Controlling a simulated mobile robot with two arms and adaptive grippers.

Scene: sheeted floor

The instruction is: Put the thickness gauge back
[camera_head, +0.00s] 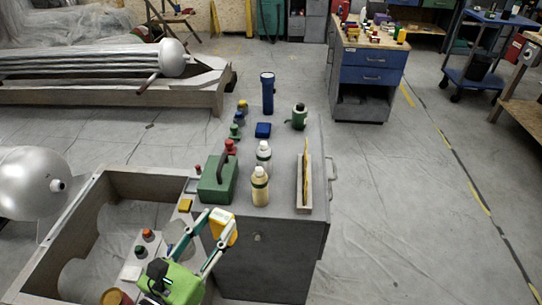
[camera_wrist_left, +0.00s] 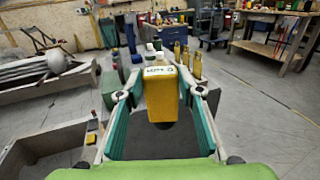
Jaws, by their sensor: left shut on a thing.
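The thickness gauge (camera_head: 224,229) is a small yellow device with a pale top end. It also shows upright in the middle of the left wrist view (camera_wrist_left: 163,98), with dark lettering on its pale top. My left gripper (camera_head: 218,238), green with teal fingers, is shut on the gauge. It holds the gauge in front of the near end of the grey cabinet (camera_head: 278,238). What lies directly behind the gauge is hidden in the wrist view. My right gripper is in neither view.
On the cabinet top stand a green case (camera_head: 217,187), two bottles (camera_head: 260,188), a narrow tray (camera_head: 304,200), a blue cylinder (camera_head: 267,92) and a blue box (camera_head: 263,130). A large open bin (camera_head: 75,215) stands left. Free floor lies right of the cabinet.

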